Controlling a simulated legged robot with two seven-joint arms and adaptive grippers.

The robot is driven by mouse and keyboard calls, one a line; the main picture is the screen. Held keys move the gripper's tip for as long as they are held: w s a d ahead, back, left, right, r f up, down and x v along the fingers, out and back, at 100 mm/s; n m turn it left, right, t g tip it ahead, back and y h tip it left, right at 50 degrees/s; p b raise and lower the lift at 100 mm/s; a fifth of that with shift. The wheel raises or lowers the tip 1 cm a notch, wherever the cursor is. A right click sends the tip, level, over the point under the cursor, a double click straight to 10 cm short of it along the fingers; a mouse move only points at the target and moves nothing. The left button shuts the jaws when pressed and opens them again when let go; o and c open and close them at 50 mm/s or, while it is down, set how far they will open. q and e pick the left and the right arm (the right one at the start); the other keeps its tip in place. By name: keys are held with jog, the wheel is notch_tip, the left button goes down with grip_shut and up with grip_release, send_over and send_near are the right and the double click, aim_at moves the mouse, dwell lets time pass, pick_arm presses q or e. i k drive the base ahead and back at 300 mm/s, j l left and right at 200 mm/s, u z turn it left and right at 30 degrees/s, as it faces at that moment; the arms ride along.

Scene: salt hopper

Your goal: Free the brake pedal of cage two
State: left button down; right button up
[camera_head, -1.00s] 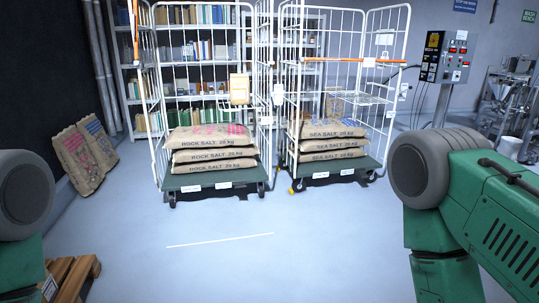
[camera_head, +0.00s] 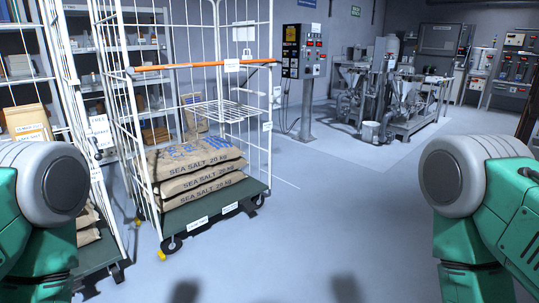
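A wire roll cage (camera_head: 268,120) with a dark green base stands left of centre, holding stacked sea salt sacks (camera_head: 195,168). An orange bar (camera_head: 200,65) crosses its front. A small yellow part (camera_head: 161,254), possibly a brake pedal, shows low by its front caster. What blocks it, if anything, I cannot tell. A second cage (camera_head: 62,70) is partly cut off at the left edge. White labels on the base (camera_head: 230,208) are too small to read, so I cannot tell which is cage two. My green arms show at both sides, but both grippers are outside the view.
A control post (camera_head: 304,50) stands behind the cage. A machine on a metal frame (camera_head: 400,95) and a white bucket (camera_head: 370,132) stand further right. Shelves (camera_head: 150,30) line the back left. The floor in front and to the right is clear.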

aim_at(250, 207)
jog(key=i+l+z, duration=0.15)
jog(key=i+z, duration=0.2)
jog(key=i, duration=0.8)
jog(key=i+j+z, duration=0.15)
jog(key=i+z, duration=0.2)
jog(key=i, duration=0.75)
jog(key=i+l+u, duration=0.1)
jog(key=i+u, duration=0.25)
jog(key=i+l+u, duration=0.2)
jog(key=i+u, duration=0.2)
jog(key=i+l+u, duration=0.9)
jog(key=l+u, duration=0.2)
jog(key=i+l+u, duration=0.15)
jog(key=l+u, duration=0.25)
jog(key=l, duration=0.15)
jog(key=i+l+u, duration=0.1)
jog(key=l+u, duration=0.25)
jog(key=l, duration=0.2)
jog(key=l+u, duration=0.35)
jog(key=l, duration=0.2)
